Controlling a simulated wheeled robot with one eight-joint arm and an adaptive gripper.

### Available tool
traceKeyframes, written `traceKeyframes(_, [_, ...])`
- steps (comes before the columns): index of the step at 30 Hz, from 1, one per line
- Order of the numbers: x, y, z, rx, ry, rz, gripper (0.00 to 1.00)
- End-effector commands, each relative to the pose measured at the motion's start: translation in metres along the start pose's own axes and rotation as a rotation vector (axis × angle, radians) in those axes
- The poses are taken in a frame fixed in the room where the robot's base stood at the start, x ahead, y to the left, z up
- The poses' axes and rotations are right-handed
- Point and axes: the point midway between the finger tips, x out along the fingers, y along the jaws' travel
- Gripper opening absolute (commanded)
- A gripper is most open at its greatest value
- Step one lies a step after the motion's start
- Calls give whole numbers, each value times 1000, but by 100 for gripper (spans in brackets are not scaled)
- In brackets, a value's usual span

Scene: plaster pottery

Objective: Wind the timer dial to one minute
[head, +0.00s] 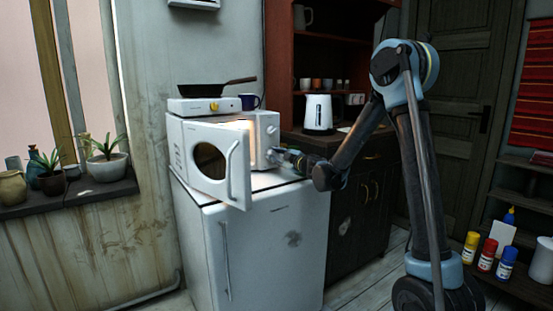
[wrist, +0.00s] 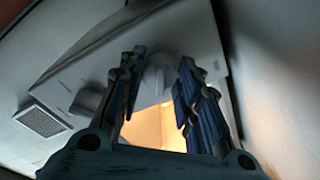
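A white microwave (head: 182,142) stands on a small white fridge, its door (head: 218,188) swung open and its inside lit. A round dial (head: 271,130) shows high on its front panel. My gripper (head: 279,153) is at the lower part of this panel, reaching in from the right; it hides what is directly behind it. In the wrist view, my gripper (wrist: 160,66) is open, with a pale dial (wrist: 159,74) between or just beyond its fingertips. I cannot tell whether they touch it. A second dial (wrist: 90,100) shows to the left. The dial markings are not readable.
The fridge (head: 265,240) is below the microwave. A white kettle (head: 318,113) stands on the cabinet at right. The open door juts out left of my gripper.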

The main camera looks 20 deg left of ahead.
Motion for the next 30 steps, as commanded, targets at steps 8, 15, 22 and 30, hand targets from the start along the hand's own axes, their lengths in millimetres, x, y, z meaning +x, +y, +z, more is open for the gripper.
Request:
traceKeyframes(8, [0,0,-1,-72,-4,-7,7])
traceKeyframes(15, [0,0,-1,-157,-9,-14,7])
traceKeyframes(22, [0,-1,-1,-156,-9,-14,38])
traceKeyframes(30, [0,0,-1,-155,-9,-13,52])
